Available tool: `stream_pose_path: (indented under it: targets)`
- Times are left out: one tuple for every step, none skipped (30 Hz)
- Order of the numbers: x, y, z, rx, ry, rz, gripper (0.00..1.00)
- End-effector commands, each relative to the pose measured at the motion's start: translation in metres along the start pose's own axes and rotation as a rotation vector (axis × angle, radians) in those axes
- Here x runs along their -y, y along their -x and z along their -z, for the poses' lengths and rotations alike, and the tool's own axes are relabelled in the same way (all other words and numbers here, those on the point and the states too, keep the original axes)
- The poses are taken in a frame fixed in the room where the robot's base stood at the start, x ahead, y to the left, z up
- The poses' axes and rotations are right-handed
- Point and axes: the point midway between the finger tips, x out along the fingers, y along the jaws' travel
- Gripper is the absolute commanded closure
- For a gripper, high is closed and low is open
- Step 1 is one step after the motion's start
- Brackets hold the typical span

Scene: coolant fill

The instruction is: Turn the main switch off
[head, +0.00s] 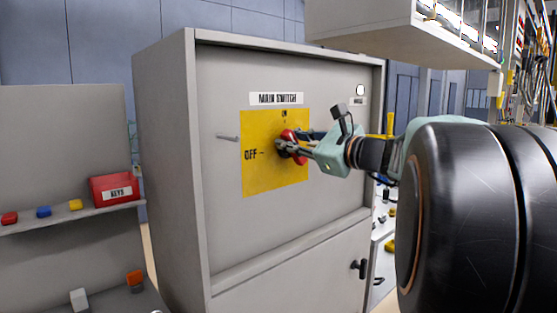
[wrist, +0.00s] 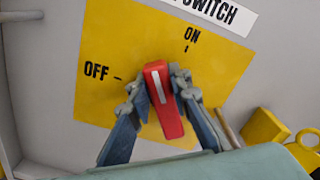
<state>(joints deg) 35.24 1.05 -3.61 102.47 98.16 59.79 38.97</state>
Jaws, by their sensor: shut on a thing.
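The main switch is a red handle (head: 290,134) with a white line, on a yellow plate (head: 258,180) on the grey cabinet's front. The plate has OFF at its left and ON at its top. In the wrist view, the red handle (wrist: 164,108) has its white line pointing between the OFF and ON marks. My gripper (head: 288,147) reaches in from the right and is shut on the handle. In the wrist view its two fingers (wrist: 163,98) stand on either side of it. The fingers hide part of the handle in the head view.
The grey cabinet (head: 165,150) has a small rod (head: 227,137) left of the plate and a lower door with a black latch (head: 360,268). A white overhead unit (head: 400,35) hangs at upper right. A shelf at left holds a red KEYS box (head: 114,189) and small coloured blocks.

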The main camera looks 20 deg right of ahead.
Motion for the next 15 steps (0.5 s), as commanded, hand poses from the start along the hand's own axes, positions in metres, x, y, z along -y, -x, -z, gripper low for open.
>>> stream_pose_path:
  targets:
    - [-0.008,0.0,0.007,0.002,0.049,0.0,1.0]
    - [-0.009,0.0,0.007,0.002,0.079,0.0,1.0]
    - [-0.01,0.0,0.007,0.001,0.115,0.0,1.0]
    - [-0.011,0.0,0.007,0.001,0.144,0.0,1.0]
    - [-0.012,0.0,0.007,0.002,0.172,0.0,1.0]
    - [-0.014,0.0,0.008,0.001,0.211,-0.001,1.0]
    - [-0.015,0.0,0.008,0.002,0.238,0.0,1.0]
    - [-0.015,0.0,0.008,0.002,0.267,0.0,1.0]
    - [-0.017,0.0,0.009,0.002,0.305,-0.001,1.0]
    - [-0.018,0.0,0.009,0.002,0.334,0.0,1.0]
    - [-0.018,0.0,0.009,0.002,0.362,0.0,1.0]
    - [-0.02,0.0,0.009,0.002,0.4,0.0,1.0]
    - [-0.021,0.0,0.01,0.001,0.429,0.0,1.0]
    - [-0.022,0.0,0.01,0.001,0.457,0.0,1.0]
    - [-0.023,0.0,0.011,0.001,0.494,0.0,1.0]
